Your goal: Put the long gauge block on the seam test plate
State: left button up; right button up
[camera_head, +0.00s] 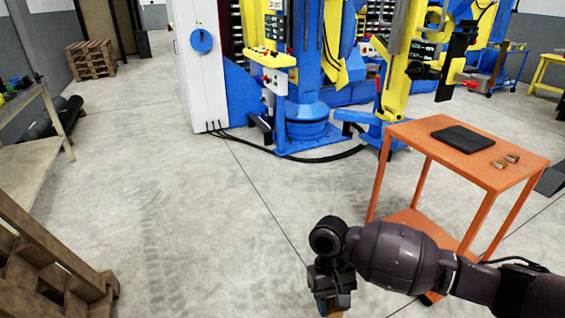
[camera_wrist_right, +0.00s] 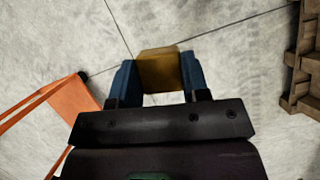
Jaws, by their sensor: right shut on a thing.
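My right gripper (camera_wrist_right: 160,80) is shut on a gold-coloured block, which I take to be the long gauge block (camera_wrist_right: 159,68). The block sits between the two blue fingers, and its full length cannot be told. In the head view the right gripper (camera_head: 332,290) points down at the bottom edge, over the floor and left of the orange table, with only a sliver of the block showing. The dark flat plate (camera_head: 463,138) on the orange table looks like the seam test plate. Its top is bare. My left gripper is not in view.
Two small brass-coloured blocks (camera_head: 505,161) lie on the orange table (camera_head: 408,129), right of the plate. A blue and yellow machine (camera_head: 305,125) stands behind. Wooden pallets (camera_head: 45,262) are at the lower left. The floor between is clear.

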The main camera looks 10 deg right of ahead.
aim_at(468, 139)
jog(key=i+l+z, duration=0.1)
jog(key=i+z, duration=0.2)
jog(key=i, duration=0.35)
jog(key=i+z, duration=0.35)
jog(key=i, duration=0.3)
jog(key=i+j+z, duration=0.3)
jog(key=i, duration=0.3)
jog(key=i+j+z, duration=0.15)
jog(key=i+z, duration=0.2)
jog(key=i+j+z, duration=0.2)
jog(key=z, duration=0.15)
jog(key=i+j+z, duration=0.5)
jog(key=i+j, duration=0.15)
jog(key=j, duration=0.2)
jog(key=i, duration=0.5)
